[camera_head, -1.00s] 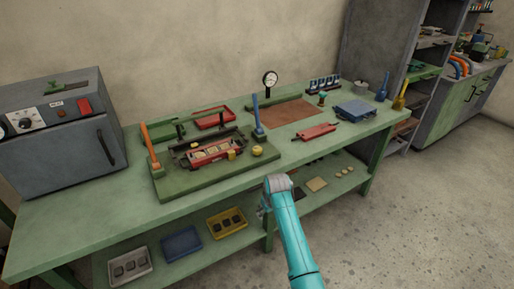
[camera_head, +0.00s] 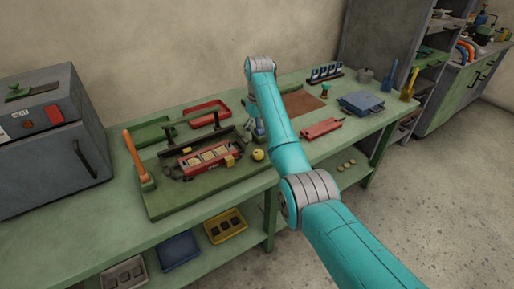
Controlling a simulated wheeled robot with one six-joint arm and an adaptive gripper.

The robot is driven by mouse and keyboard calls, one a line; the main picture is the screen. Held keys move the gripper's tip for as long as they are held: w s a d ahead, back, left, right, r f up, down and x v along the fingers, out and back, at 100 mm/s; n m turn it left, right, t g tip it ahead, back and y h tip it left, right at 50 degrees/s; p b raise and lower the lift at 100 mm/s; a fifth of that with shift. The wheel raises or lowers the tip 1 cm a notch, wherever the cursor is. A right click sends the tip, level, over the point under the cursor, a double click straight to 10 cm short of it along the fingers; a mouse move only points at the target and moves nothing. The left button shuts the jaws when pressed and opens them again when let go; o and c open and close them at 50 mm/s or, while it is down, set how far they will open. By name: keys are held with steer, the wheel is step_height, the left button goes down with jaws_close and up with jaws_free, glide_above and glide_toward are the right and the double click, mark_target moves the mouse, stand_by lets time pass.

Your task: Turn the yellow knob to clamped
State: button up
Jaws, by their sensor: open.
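The yellow knob (camera_head: 258,154) is a small round knob at the right end of the green base board (camera_head: 170,204) on the bench. A red fixture (camera_head: 205,160) with pale pieces in it lies to its left on the board. My teal arm reaches over the bench, with its grey wrist above the back of the board. My gripper (camera_head: 247,126) hangs below the wrist, small and partly hidden, behind the knob in the picture and apart from it. It is open; I see nothing held. The knob's marking is too small to read.
An orange handle (camera_head: 137,158) stands at the board's left end, and a blue handle (camera_head: 259,131) is partly hidden beside my arm. A red tray (camera_head: 206,112) lies behind. A grey oven (camera_head: 52,150) stands left; a red tool (camera_head: 321,128) and blue box (camera_head: 361,104) lie right.

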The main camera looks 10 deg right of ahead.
mark_target(258, 153)
step_height(258, 153, down, 10)
steer(key=shift+r, duration=0.15)
steer(key=shift+c, duration=0.2)
steer(key=c, duration=1.1)
